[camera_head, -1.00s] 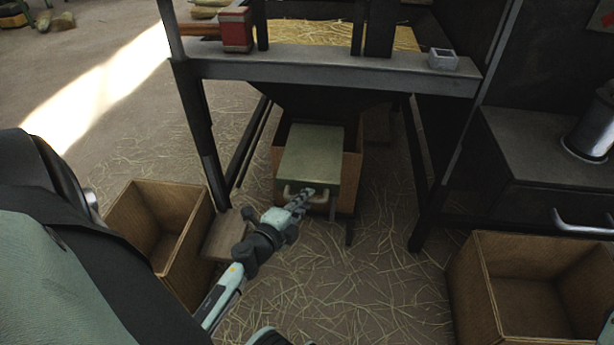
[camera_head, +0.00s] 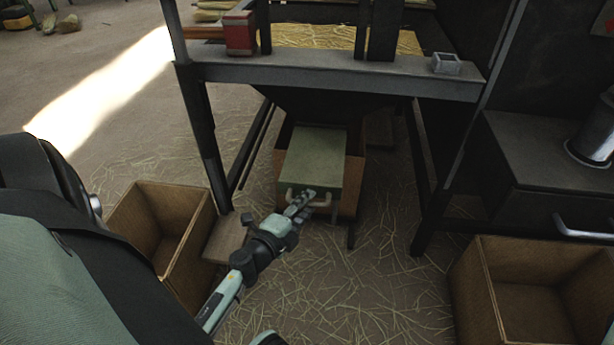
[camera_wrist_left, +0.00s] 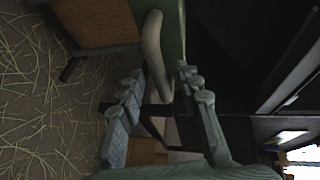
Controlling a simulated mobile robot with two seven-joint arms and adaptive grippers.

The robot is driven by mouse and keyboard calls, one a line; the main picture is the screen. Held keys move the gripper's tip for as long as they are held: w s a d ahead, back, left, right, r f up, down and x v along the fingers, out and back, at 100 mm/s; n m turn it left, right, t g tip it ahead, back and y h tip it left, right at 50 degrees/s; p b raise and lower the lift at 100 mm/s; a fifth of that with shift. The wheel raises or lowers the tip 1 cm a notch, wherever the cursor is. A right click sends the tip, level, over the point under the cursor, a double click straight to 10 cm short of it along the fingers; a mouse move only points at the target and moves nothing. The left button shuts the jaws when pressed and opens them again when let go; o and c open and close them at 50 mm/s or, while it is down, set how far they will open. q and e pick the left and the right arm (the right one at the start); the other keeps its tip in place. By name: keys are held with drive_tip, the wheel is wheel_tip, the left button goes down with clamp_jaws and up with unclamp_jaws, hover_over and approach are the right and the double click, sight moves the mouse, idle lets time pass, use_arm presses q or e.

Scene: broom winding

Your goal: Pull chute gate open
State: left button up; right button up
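The chute gate (camera_head: 316,158) is a flat green plate under the dark hopper in the middle of the head view. A pale bar handle (camera_head: 322,203) is on its front edge. My left gripper (camera_head: 302,200) is at this handle. In the left wrist view the handle (camera_wrist_left: 154,55) runs into the space between the two spread fingers (camera_wrist_left: 158,92). A gap shows beside the handle, so the fingers are not clamped on it. Whether one finger touches it I cannot tell. My right gripper is not in view.
A wooden crate (camera_head: 354,180) sits under the gate, between the dark frame legs (camera_head: 208,150). Open wooden boxes stand at left (camera_head: 190,242) and right (camera_head: 480,290). A wooden block (camera_head: 224,238) lies near the left leg. The straw-strewn floor (camera_head: 370,290) in front is clear.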

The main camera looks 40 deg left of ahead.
use_arm(q)
drive_tip(key=v, duration=0.6)
drive_tip(key=shift+s, duration=0.4)
drive_tip(key=shift+d, duration=0.15)
